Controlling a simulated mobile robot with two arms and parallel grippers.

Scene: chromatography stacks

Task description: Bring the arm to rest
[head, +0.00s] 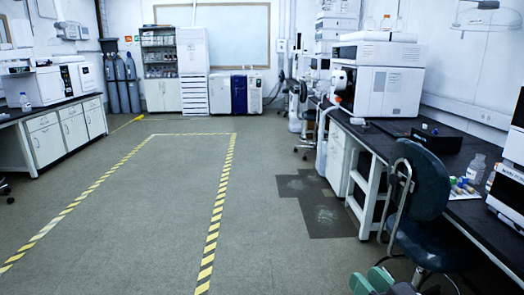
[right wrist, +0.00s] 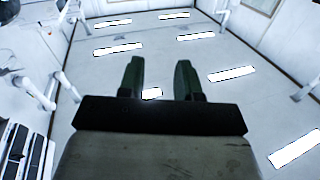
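My right gripper (head: 370,281) shows at the bottom edge of the head view, low and to the right, as two green fingers beside the dark blue chair. In the right wrist view its two dark green fingers (right wrist: 160,66) stand apart with nothing between them. They point up toward the white ceiling and its lit panels. Most of my right arm is out of the head view. My left gripper is in neither view.
A dark blue chair (head: 424,185) stands close by on the right, before the black bench (head: 450,155) with instruments and bottles. Another bench (head: 50,110) is at left. The grey floor (head: 130,215) between, marked with yellow-black tape (head: 215,225), is clear.

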